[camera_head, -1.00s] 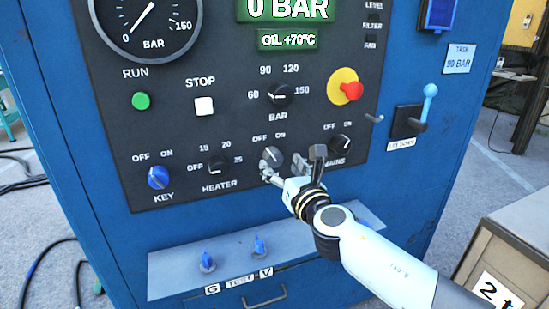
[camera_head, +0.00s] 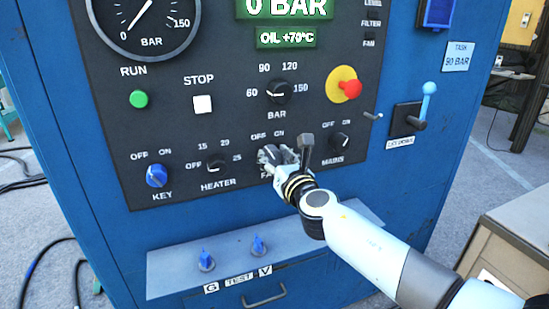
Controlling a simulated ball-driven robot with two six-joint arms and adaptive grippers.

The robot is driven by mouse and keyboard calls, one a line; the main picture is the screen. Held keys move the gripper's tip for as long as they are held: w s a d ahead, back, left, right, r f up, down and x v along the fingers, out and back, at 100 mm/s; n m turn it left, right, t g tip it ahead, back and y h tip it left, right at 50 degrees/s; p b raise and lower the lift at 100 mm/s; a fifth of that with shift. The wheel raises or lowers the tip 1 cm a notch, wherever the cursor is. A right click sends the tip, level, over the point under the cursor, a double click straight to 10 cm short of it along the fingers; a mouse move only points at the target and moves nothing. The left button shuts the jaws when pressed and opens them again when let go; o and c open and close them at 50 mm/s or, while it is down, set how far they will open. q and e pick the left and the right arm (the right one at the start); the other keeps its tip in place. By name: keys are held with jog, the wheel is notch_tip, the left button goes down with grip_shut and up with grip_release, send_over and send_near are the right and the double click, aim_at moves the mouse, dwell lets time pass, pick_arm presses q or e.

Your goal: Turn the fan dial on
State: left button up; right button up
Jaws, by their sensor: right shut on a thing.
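The fan dial (camera_head: 268,154) is on the dark control panel (camera_head: 200,127), under its OFF and ON marks, between the heater and mains dials. My right gripper (camera_head: 278,158) is at the fan dial, with its fingers closed around it. The fingers cover most of the dial and part of its label, so which mark its pointer faces cannot be told. My left gripper is not in view.
The mains dial (camera_head: 339,141) is close on the right and the heater dial (camera_head: 216,163) on the left. The red emergency button (camera_head: 350,89) and bar dial (camera_head: 278,92) are above. A ledge with two blue valves (camera_head: 206,260) is below.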

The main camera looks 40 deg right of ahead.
jog(key=shift+m, duration=0.4)
jog(key=shift+c, duration=0.3)
jog(key=shift+f+m+b, duration=0.1)
jog(key=shift+m+b, duration=0.45)
jog(key=shift+m, duration=0.15)
jog(key=m+b, duration=0.2)
jog(key=m, duration=0.2)
jog(key=m+b, duration=0.2)
jog(key=m, duration=0.3)
jog(key=shift+m, duration=0.5)
jog(key=o, duration=1.2)
jog(key=shift+d, duration=0.1)
jog(key=v, duration=1.2)
